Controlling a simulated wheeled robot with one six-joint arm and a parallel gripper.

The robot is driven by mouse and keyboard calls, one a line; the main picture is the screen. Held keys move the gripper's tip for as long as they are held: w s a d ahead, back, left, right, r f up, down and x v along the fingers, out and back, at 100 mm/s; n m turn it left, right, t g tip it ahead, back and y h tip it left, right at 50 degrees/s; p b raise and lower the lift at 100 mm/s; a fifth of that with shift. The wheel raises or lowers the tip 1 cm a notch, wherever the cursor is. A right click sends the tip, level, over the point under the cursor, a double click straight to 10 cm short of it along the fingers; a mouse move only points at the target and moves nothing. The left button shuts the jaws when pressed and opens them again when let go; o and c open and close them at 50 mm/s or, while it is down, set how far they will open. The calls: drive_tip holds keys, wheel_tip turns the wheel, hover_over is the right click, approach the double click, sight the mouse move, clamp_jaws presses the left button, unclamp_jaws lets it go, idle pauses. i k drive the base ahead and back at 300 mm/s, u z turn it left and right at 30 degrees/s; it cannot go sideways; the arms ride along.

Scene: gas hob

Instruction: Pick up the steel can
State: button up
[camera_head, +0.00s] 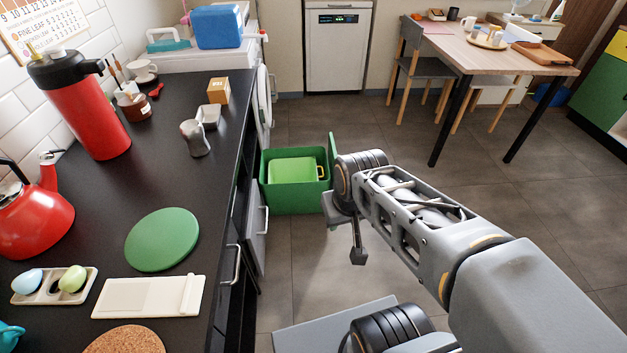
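A grey, metallic-looking object with a pinched, dented shape (195,138) stands on the black counter (175,185); it is the one thing here that looks like the steel can. It stands just in front of a small pale square dish. My gripper (357,255) hangs off the counter's right side, over the floor, well apart from the can. Only one dark finger part shows clearly below the wrist, and nothing is seen held. The rest of the gripper is hidden behind my arm.
Near the can are a square dish (208,116), a cardboard box (218,91) and a brown jar (133,106). A red flask (88,115), red kettle (28,215) and green disc (162,239) stand or lie further left and nearer. A green crate (292,200) is on the floor.

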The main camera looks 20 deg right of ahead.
sight(192, 131)
drive_tip(key=z, duration=0.35)
drive_tip(key=i, duration=0.95)
drive_tip(key=u, duration=3.6)
